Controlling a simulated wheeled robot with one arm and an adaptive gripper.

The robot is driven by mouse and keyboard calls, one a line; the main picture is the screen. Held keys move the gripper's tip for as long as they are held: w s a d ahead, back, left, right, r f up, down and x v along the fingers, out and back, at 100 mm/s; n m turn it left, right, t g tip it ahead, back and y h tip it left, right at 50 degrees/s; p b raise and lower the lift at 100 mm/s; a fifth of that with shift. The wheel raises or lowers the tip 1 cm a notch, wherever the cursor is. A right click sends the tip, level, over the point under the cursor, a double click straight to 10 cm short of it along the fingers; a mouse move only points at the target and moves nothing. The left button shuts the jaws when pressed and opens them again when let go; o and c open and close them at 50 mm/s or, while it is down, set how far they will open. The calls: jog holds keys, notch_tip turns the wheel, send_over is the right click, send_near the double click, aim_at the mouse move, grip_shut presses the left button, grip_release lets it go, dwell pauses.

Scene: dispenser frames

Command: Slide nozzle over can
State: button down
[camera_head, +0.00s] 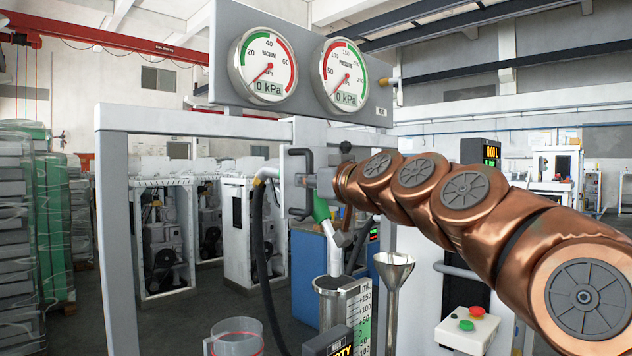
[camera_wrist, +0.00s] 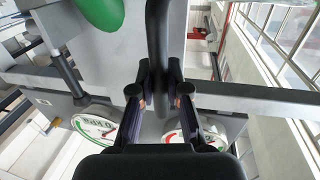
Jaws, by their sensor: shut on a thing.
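My gripper (camera_head: 318,181) is at the sliding carriage on the grey frame. In the wrist view my gripper (camera_wrist: 159,92) has its two fingers closed on a black bar handle (camera_wrist: 157,40). The metal can (camera_head: 324,300) with a marked scale stands below the spout. I cannot tell whether the spout tip is inside the can's mouth.
A metal funnel (camera_head: 393,268) stands right of the can, and a clear jug (camera_head: 236,340) is at the front left. A black hose (camera_head: 258,235) hangs left of the carriage. Two gauges (camera_head: 264,66) sit above. A button box (camera_head: 467,328) is at the lower right.

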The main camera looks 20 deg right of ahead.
jog(key=c, duration=1.1)
grip_release()
jog(key=shift+c, duration=0.2)
jog(key=v, duration=1.2)
